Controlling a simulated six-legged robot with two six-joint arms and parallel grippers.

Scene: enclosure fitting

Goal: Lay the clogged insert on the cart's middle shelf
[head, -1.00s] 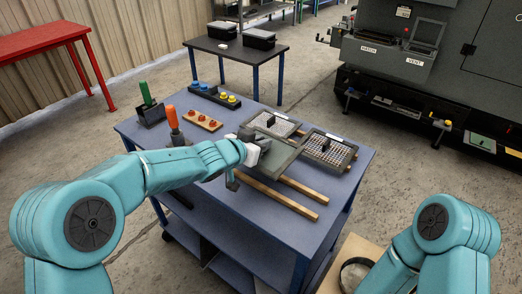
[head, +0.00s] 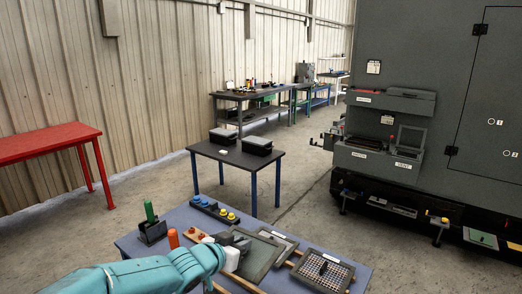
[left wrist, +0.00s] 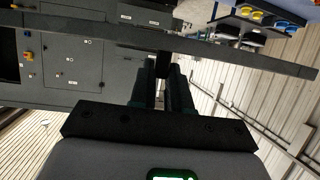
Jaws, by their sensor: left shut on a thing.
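My left gripper (head: 241,243) is shut on a flat grey-green framed insert (head: 262,262), held by its edge above the cart top. I cannot tell whether its mesh is clogged. In the left wrist view the fingers (left wrist: 164,75) grip the dark insert (left wrist: 225,52), seen nearly edge-on. The blue cart (head: 176,219) shows only its top; its middle shelf is out of view. Another framed insert with a pale mesh (head: 340,273) lies on the cart top at the right. A further one (head: 291,243) is partly hidden behind the held insert. My right gripper is out of view.
On the cart top stand a green-handled tool in a holder (head: 151,222), an orange handle (head: 173,238) and a tray of blue and yellow knobs (head: 218,211). Behind are a black table (head: 232,160), a red table (head: 45,143) and a large grey machine (head: 440,60).

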